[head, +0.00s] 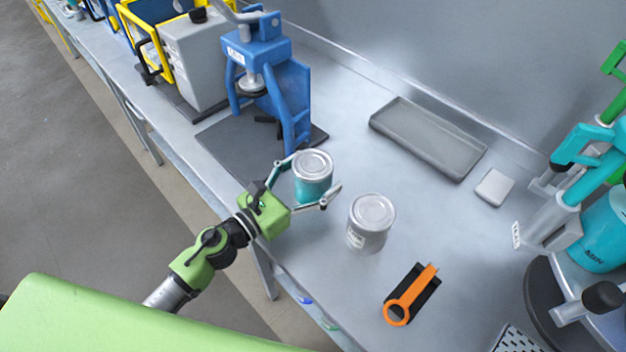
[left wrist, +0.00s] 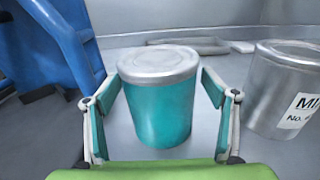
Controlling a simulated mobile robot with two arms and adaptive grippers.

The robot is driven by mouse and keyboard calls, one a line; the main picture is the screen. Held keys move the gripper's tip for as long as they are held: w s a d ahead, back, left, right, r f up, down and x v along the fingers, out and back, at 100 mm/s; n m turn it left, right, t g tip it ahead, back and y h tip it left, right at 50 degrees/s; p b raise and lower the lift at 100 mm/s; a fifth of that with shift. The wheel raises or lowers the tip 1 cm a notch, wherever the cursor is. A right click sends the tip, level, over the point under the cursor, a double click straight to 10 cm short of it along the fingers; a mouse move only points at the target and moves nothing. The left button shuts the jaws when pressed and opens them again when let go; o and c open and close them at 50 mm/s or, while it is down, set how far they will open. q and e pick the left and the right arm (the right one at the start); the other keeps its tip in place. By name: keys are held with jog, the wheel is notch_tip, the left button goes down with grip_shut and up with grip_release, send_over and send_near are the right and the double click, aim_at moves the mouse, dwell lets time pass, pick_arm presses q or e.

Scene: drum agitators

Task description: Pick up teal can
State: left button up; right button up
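The teal can (head: 313,185) stands upright on the grey bench, with a silver lid on top. My left gripper (head: 307,182) is open, with one finger on either side of the can. In the left wrist view the teal can (left wrist: 160,105) fills the space between the fingers of the left gripper (left wrist: 160,115). A small gap shows beside the fingers, and I cannot tell whether either one touches the can. My right gripper is not in view.
A silver can (head: 369,222) with a white label stands close to the right. A blue press (head: 262,60) stands behind on a dark mat. A grey tray (head: 428,138), a small white block (head: 494,187) and an orange tool (head: 398,312) lie on the bench. A teal machine (head: 603,230) is at right.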

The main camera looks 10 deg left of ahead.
pick_arm(q)
jog(key=c, duration=1.5)
jog(key=shift+r, duration=0.25)
